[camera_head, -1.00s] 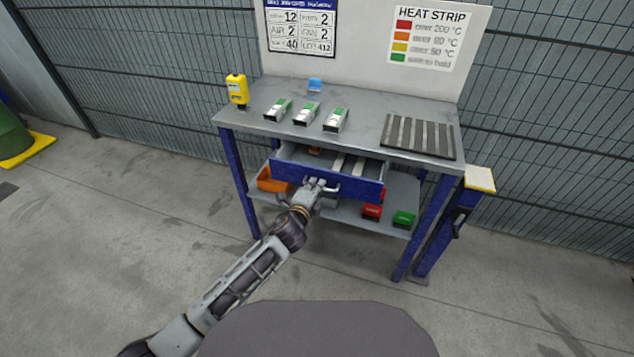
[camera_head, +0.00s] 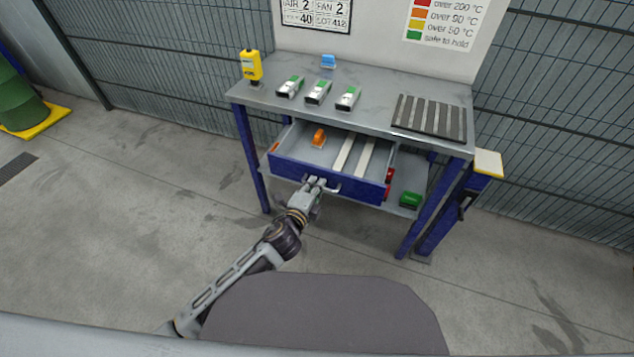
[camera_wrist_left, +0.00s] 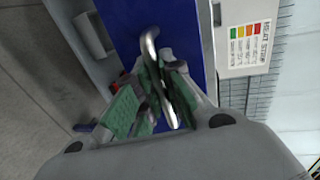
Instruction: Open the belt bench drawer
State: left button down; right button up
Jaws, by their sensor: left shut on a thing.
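The belt bench (camera_head: 375,88) has a grey top and blue legs. Its blue drawer (camera_head: 350,184) is pulled well out under the top. Inside it lie an orange item (camera_head: 319,138) and two pale strips (camera_head: 343,153). My left gripper (camera_head: 314,184) is at the drawer front and shut on the handle (camera_head: 334,189). The left wrist view shows the curved metal handle (camera_wrist_left: 151,45) between the green-padded fingers (camera_wrist_left: 158,95), with the blue drawer front (camera_wrist_left: 189,25) behind. My right gripper is not in view.
On the bench top are a yellow device (camera_head: 251,66), several white-and-green items (camera_head: 319,92), a blue item (camera_head: 328,61) and a ribbed dark mat (camera_head: 429,116). A green box (camera_head: 411,200) is on the lower shelf. A blue post (camera_head: 455,212) stands right. The floor in front is clear.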

pick_arm(q)
jog(key=c, duration=1.8)
grip_release()
jog(key=shift+s, duration=0.1)
jog(key=shift+v, duration=5.9)
jog(key=shift+a, duration=0.1)
